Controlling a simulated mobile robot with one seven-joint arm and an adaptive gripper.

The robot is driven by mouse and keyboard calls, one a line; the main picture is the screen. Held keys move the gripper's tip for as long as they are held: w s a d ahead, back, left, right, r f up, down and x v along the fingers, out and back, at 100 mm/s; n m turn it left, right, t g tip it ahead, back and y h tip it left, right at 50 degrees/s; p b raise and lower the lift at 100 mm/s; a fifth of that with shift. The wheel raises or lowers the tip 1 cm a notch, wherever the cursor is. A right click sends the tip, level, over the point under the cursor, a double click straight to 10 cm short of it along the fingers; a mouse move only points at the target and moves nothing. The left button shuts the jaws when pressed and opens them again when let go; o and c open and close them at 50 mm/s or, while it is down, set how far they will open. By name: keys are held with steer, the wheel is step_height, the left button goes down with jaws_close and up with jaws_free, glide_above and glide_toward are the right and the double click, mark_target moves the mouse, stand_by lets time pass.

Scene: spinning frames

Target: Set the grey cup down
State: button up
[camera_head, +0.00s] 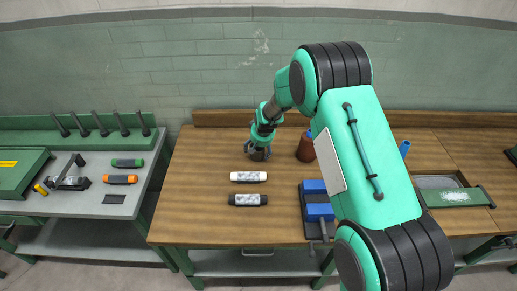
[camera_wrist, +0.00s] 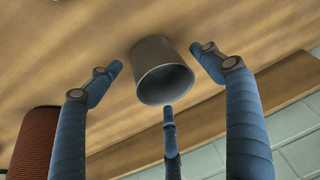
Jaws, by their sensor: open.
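The grey cup (camera_wrist: 160,72) shows in the wrist view, its open mouth toward the camera and its far end at the wooden table top. My gripper (camera_wrist: 157,58) has three blue fingers spread around the cup. Gaps show between the cup and the left and right fingertips; whether the third finger touches its rim I cannot tell. In the head view my gripper (camera_head: 259,149) points down at the back of the wooden table (camera_head: 210,165), and it mostly hides the cup (camera_head: 259,156).
A red-brown cylinder (camera_head: 306,148) stands right of my gripper and also shows in the wrist view (camera_wrist: 34,145). A white bottle (camera_head: 248,176) and a black bottle (camera_head: 248,200) lie in front. A blue vise (camera_head: 317,203) is front right. Table space left of them is clear.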

steer(key=shift+r, duration=0.1)
steer(key=v, duration=1.2)
steer(key=shift+p, duration=0.4)
steer(key=shift+d+r, duration=0.1)
steer(key=shift+r, duration=0.05)
stand_by(0.3)
steer(key=s+d+r+m, duration=0.1)
steer(key=s+d+r, duration=0.5)
steer(key=s+r, duration=0.5)
steer(key=s+d+r, duration=0.5)
steer(key=s+r, duration=0.3)
steer(key=r, duration=0.5)
steer(key=s+d+r, duration=0.2)
steer(key=s, duration=0.8)
steer(key=s+d+r+m+t, duration=0.1)
steer(key=s+d, duration=0.2)
steer(key=s, duration=0.7)
steer(key=s+d+r+h, duration=0.1)
steer(key=s+d+r, duration=0.1)
steer(key=s, duration=0.8)
steer(key=shift+s+d+r+m, duration=0.15)
steer(key=shift+d+r+m, duration=0.25)
steer(key=shift+d, duration=0.15)
